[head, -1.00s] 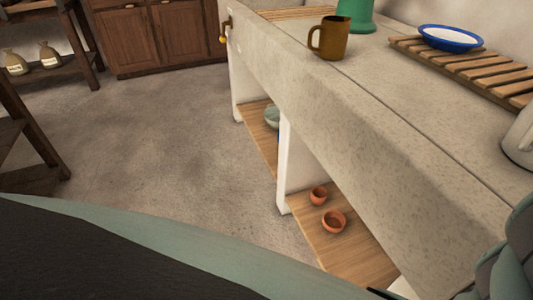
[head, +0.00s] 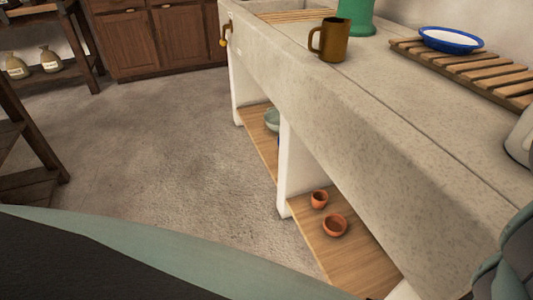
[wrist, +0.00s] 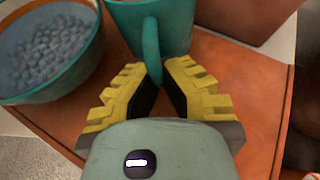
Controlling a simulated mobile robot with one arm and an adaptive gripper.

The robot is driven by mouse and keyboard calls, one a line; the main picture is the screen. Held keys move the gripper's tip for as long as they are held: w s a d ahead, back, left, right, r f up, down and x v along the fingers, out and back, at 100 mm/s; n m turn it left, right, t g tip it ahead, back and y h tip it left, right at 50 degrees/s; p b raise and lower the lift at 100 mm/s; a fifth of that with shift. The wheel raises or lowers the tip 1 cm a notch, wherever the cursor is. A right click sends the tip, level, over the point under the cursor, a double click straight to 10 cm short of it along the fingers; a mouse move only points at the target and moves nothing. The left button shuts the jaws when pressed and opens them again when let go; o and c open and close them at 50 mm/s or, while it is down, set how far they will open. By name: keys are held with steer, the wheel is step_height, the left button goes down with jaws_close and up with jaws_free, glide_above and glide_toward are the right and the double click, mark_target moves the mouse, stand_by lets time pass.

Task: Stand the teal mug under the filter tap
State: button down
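The teal mug (wrist: 177,25) is at the top of the wrist view, seen from close by, with its handle (wrist: 151,48) towards me. My gripper (wrist: 160,72) has its yellow fingertips close together, one on each side of the handle, and looks shut on it. The mug's rim and inside are out of the picture. Under it is an orange-brown surface (wrist: 245,75); whether the mug touches it is hard to tell. The teal mug and my gripper's fingers do not show in the head view. I cannot make out a filter tap.
A teal bowl (wrist: 90,68) of small grey-blue balls stands left of the mug. In the head view, a stone counter (head: 400,110) bears a brown mug (head: 333,40), a green vessel (head: 356,15) and a blue-rimmed dish (head: 451,40) on a slatted rack (head: 470,67). Open floor (head: 170,140) lies left.

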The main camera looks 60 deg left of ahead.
steer(key=shift+f, duration=0.1)
steer(key=c, duration=1.1)
jaws_free()
steer(key=shift+c, duration=0.2)
steer(key=shift+r, duration=0.25)
steer(key=p+v, duration=0.1)
steer(key=v, duration=1.1)
steer(key=shift+d+f, duration=0.15)
